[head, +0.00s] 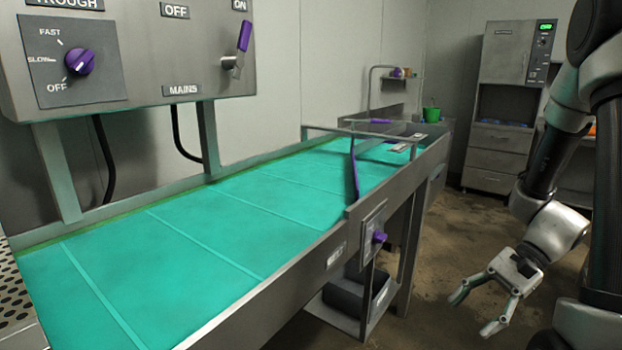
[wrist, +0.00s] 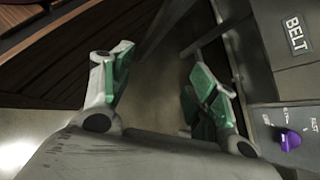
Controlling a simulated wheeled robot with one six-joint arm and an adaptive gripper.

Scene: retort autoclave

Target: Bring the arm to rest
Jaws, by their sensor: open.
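My arm hangs at the right of the head view, bent down, with my gripper (head: 473,316) low over the floor, right of the long trough (head: 312,258). My gripper is open and empty, its two fingers spread with bare space between them. In the wrist view the open fingers (wrist: 158,78) show green inner pads and hold nothing. A panel labelled BELT with a purple knob (wrist: 290,140) is to the right of the fingers there, apart from them.
A control box (head: 150,45) with a purple TROUGH knob (head: 80,61) and a raised MAINS lever (head: 243,40) hangs at the upper left. The trough side carries another purple knob (head: 379,237). A grey cabinet (head: 510,60) stands at the back. Floor between trough and arm looks clear.

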